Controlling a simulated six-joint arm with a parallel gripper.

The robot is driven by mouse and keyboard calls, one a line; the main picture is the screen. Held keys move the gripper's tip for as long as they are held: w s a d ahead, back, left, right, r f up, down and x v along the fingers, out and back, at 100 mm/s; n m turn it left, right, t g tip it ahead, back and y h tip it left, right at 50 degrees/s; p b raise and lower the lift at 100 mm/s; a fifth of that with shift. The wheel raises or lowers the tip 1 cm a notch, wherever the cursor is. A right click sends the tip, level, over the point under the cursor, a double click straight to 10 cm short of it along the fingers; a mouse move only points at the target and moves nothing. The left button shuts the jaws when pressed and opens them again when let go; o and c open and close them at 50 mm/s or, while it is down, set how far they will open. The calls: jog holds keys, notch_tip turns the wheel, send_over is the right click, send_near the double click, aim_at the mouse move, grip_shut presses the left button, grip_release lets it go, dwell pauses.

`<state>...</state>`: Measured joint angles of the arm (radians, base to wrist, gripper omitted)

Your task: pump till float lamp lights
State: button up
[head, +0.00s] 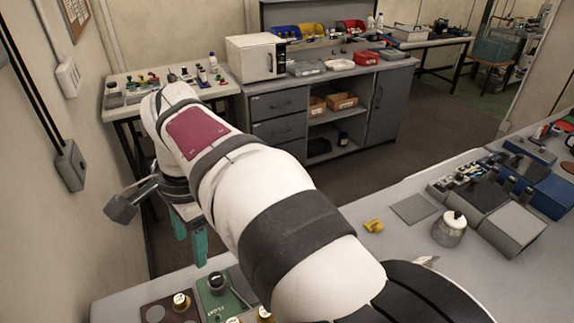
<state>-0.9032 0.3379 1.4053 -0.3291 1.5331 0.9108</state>
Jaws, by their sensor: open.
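A green board (208,303) lies on the near bench at the bottom left, partly cut off by the frame edge and partly hidden by my arm. A dark round-topped fitting (217,281) stands on it, with a thin grey lever (239,296) beside it. Small lettering is on the board, too small to read surely. I cannot make out a lamp or whether one is lit. My gripper (190,240), with teal fingers pointing down, is open and empty. In the picture it is above and slightly left of the fitting, apart from it.
A brown board (160,312) with brass-coloured knobs (181,302) lies left of the green board. A lidded metal jar (449,230), a yellow piece (374,226) and grey-blue boxes stand on the right bench. The wall is close at left.

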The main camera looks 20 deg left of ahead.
grip_shut()
dwell(0.5)
dwell(1.1)
jog(key=w+a+f+n+t+h, duration=0.1)
jog(key=w+f+n+t, duration=0.1)
jog(key=f+n+t, duration=0.2)
jog(key=w+a+f+n+t+h, duration=0.1)
jog(key=f+n+t, duration=0.4)
jog(key=n, duration=0.5)
notch_tip(320, 180, down, 2)
jog(key=shift+w+a+f, duration=0.25)
jog(key=shift+w+a, duration=0.55)
jog(key=shift+w, duration=0.45)
